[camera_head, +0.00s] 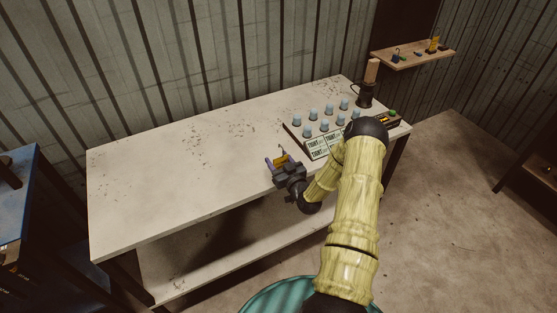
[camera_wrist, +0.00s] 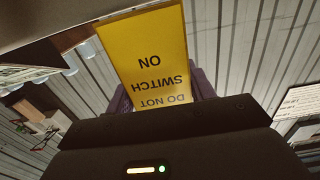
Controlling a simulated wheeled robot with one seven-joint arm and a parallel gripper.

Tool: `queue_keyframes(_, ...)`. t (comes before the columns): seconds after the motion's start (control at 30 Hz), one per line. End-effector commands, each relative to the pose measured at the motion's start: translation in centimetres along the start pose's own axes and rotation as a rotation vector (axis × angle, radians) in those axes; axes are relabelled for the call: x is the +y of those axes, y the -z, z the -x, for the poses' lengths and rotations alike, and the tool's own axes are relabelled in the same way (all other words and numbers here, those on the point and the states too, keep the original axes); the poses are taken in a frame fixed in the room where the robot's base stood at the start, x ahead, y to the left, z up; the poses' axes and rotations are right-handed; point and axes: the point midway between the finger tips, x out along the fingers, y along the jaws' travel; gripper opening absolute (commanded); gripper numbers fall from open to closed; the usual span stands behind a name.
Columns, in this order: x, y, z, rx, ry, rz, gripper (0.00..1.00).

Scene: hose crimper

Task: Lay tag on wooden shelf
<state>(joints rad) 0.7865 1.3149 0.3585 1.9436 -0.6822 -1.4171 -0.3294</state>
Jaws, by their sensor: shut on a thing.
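A yellow tag (camera_wrist: 158,50) with the words "DO NOT SWITCH ON" fills the upper middle of the wrist view. It also shows small in the head view (camera_head: 281,160). My gripper (camera_head: 278,163) is shut on the tag, with its dark fingers on either side in the wrist view. It is over the front part of the white table, left of the crimper panel. The wooden shelf (camera_head: 405,59) is on the back wall at the upper right, well apart from my gripper. Small items stand on the shelf, among them a yellow one (camera_head: 434,44).
The white table (camera_head: 170,180) is largely bare on its left. A panel with several pale blue knobs and "TIGHT" labels (camera_head: 316,148) lies at its right end. A dark cylinder with a brown top (camera_head: 371,75) stands behind it. A blue cabinet (camera_head: 18,185) stands at the left.

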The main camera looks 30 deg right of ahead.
Motion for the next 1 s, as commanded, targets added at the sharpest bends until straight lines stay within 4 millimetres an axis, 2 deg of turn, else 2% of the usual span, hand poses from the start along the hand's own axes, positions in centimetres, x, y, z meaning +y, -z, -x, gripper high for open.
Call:
queue_keyframes(0.3,0.0,-0.3,0.0,0.000,0.000,0.001,0.35)
queue_keyframes(0.33,0.0,-0.3,0.0,0.000,0.000,0.001,0.56)
queue_keyframes(0.43,0.0,-0.2,0.0,0.000,0.000,0.000,0.75)
queue_keyframes(0.83,0.0,0.2,0.0,0.000,0.000,0.000,0.76)
queue_keyframes(1.0,0.0,-0.1,1.9,-0.001,0.000,-0.001,0.76)
